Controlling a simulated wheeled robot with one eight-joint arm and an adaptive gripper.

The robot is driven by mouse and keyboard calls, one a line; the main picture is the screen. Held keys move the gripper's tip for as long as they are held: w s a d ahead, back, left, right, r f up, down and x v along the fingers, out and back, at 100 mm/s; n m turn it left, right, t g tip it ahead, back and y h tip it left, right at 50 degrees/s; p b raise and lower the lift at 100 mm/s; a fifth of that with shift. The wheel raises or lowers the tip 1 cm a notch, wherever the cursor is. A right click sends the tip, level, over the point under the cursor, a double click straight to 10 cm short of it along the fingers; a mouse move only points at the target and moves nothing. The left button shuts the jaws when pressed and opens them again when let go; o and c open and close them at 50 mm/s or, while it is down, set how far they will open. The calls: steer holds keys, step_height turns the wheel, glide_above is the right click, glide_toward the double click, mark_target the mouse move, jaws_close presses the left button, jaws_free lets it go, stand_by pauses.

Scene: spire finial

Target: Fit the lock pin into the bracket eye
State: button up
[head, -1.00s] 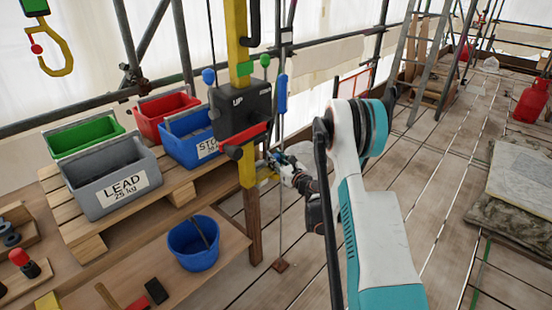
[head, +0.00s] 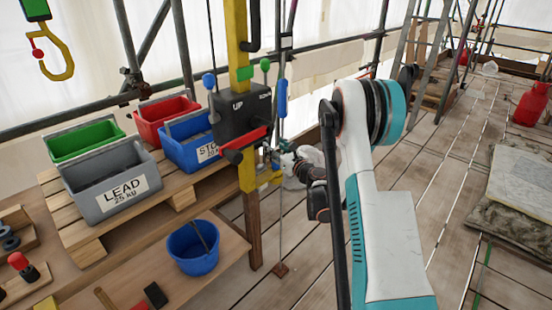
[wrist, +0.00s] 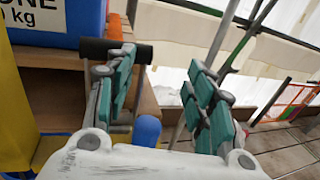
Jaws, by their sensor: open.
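My gripper (head: 277,158) is beside the yellow post (head: 246,176), just under the dark control box (head: 241,112). In the wrist view my gripper (wrist: 162,88) is open, its teal-padded fingers spread apart. A rounded blue knob (wrist: 147,130) shows low between the fingers, nearer the left one; I cannot tell whether it touches or is part of the lock pin. A dark cylinder end (wrist: 103,50) lies behind the left finger. The box carries a red bar (head: 243,139) on its lower front. I cannot clearly make out the lock pin or the bracket eye.
A blue STONE bin (head: 190,140), a red bin (head: 165,115) and a grey LEAD bin (head: 112,182) stand left on a pallet. A blue bucket (head: 194,247) is on the bench below. A thin upright rod with a blue grip (head: 282,97) is near my gripper.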

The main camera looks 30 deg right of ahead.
steer(key=shift+r, duration=1.55)
